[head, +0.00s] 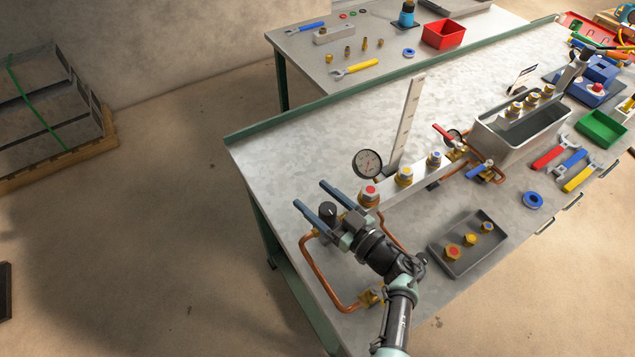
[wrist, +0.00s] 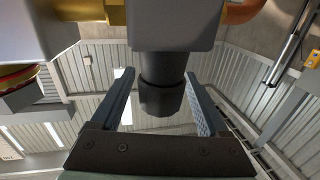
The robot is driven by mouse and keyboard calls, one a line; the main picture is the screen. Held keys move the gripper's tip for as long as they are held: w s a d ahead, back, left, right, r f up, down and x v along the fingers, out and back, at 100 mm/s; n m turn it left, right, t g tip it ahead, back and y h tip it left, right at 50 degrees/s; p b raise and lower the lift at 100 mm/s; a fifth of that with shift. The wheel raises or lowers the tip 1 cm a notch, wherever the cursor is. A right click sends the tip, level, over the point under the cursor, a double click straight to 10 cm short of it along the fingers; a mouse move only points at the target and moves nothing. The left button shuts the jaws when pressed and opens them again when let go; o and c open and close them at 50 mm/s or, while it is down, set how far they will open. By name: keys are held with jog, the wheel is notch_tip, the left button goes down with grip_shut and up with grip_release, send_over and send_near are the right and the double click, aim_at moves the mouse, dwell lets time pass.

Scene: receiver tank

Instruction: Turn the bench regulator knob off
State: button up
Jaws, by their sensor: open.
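The black regulator knob (head: 327,209) stands near the left end of the bench, on a body joined to copper pipe. My gripper (head: 310,194) is open, with one blue-grey finger on each side of the knob. In the wrist view, the dark knob (wrist: 161,96) lies between the two fingers of my gripper (wrist: 160,74), below a grey block-shaped body (wrist: 175,25). Gaps show between the knob and both fingers there, so they look apart. I see no mark that tells the knob's turned position.
A pressure gauge (head: 368,164) and a manifold with capped fittings (head: 405,178) stand close right of the knob. Copper pipe (head: 322,275) loops in front. A grey tray (head: 460,262) with fittings lies to the right. The bench (head: 270,150) behind my gripper is clear.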

notch_tip(320, 180, up, 9)
jog(key=p, duration=0.3)
dwell(0.5)
